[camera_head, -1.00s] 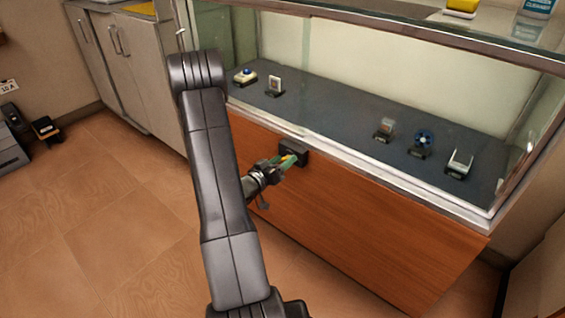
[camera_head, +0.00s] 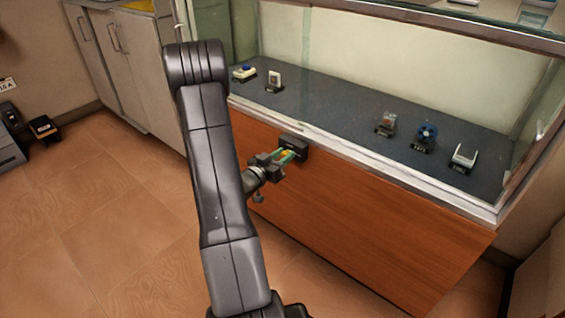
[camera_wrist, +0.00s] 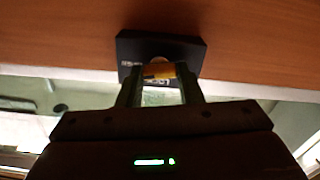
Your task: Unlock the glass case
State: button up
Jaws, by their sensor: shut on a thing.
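The glass case (camera_head: 345,171) has a wooden lower front, glass above and a dark display shelf inside. A black lock box (camera_head: 295,141) is fixed on the wooden front, just under the metal edge. It also shows in the wrist view (camera_wrist: 190,49). My gripper (camera_head: 288,157) is at the lock box. It is shut on a small yellow-orange piece, seen between the fingers in the wrist view (camera_wrist: 158,70), which looks like a key's head. The piece is right at the face of the lock box. I cannot tell how deep it sits, as its far end is hidden.
Several small exhibits stand on the shelf behind the glass, such as a blue fan-like one (camera_head: 425,133). Grey cabinets (camera_head: 125,60) stand at the left, and a small black box (camera_head: 44,128) is on the floor. The tiled floor (camera_head: 110,220) at the left is clear.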

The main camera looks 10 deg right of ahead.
jog(key=shift+m+b, duration=0.7)
jog(key=shift+m, duration=0.5)
jog(key=o, duration=1)
jog(key=p+v, duration=0.2)
jog(key=v, duration=1.2)
jog(key=shift+d+p, duration=0.1)
jog(key=shift+p, duration=0.25)
